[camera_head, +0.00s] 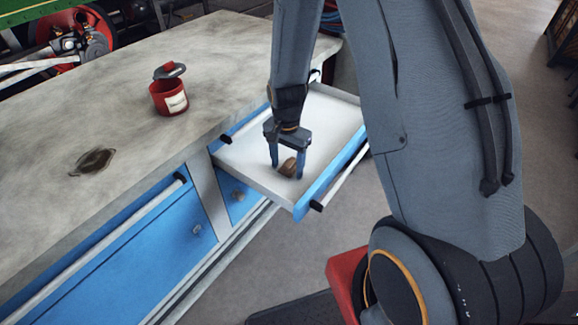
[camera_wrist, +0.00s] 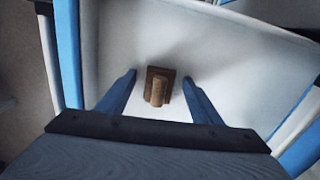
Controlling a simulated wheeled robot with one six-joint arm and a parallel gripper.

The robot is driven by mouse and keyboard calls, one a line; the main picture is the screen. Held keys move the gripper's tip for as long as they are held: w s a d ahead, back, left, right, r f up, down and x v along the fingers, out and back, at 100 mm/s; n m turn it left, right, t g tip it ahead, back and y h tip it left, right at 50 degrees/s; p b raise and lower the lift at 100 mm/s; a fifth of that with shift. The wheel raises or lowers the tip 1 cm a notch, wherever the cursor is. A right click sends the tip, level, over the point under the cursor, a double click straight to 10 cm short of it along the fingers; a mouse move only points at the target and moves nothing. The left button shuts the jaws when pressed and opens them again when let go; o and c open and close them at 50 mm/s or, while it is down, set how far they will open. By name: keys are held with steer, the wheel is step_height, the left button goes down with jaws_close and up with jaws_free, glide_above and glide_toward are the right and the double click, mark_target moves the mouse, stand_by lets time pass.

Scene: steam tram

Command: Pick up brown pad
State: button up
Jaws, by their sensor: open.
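The brown pad (camera_head: 288,168) lies in the open drawer (camera_head: 325,113), on its white floor. In the wrist view the brown pad (camera_wrist: 158,85) shows a square base with a rounded handle on it. My gripper (camera_head: 287,173) is inside the drawer space, pointing down, with its blue fingers apart. In the wrist view my gripper (camera_wrist: 158,82) has one finger on each side of the pad, with gaps between them and it. Nothing is held. One finger partly covers the pad in the head view.
The drawer's blue front with its handle (camera_head: 340,182) stands out from the blue cabinet (camera_head: 135,265). Drawer walls surround the gripper.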

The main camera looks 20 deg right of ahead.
mark_target(287, 164)
steer(key=c, duration=1.1)
steer(key=shift+c, duration=0.2)
steer(key=shift+r, duration=0.1)
step_height(287, 164, up, 10)
steer(key=shift+f+b, duration=0.1)
steer(key=shift+b, duration=0.25)
